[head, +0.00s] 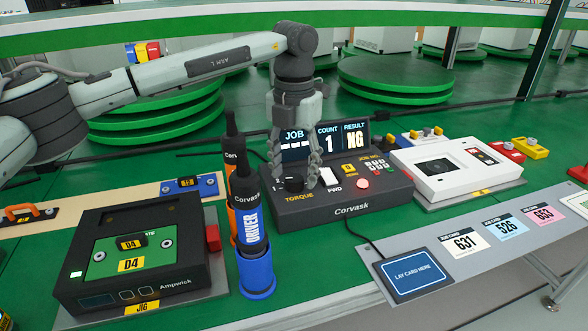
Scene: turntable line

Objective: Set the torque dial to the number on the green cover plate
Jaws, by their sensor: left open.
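The black Corvask controller (345,203) stands mid-table. Its torque dial (294,185) is a dark knob at the front left, above the word TORQUE. My left gripper (296,178) points down over the dial with its fingers open, one to each side. Whether they touch the dial is unclear, and its setting is too small to read. The green cover plate (106,266) lies in the black Ampwick jig (185,262) at the left. It bears a D4 label, and a small dark part on it also reads D4. My right gripper is not in view.
The controller's display (343,137) reads COUNT 1, RESULT NG, with dashes under JOB. Two drivers (247,205) stand upright between jig and controller, one in a blue holder. A white device (452,172), job cards (466,242) and a blue card pad (411,274) are at the right.

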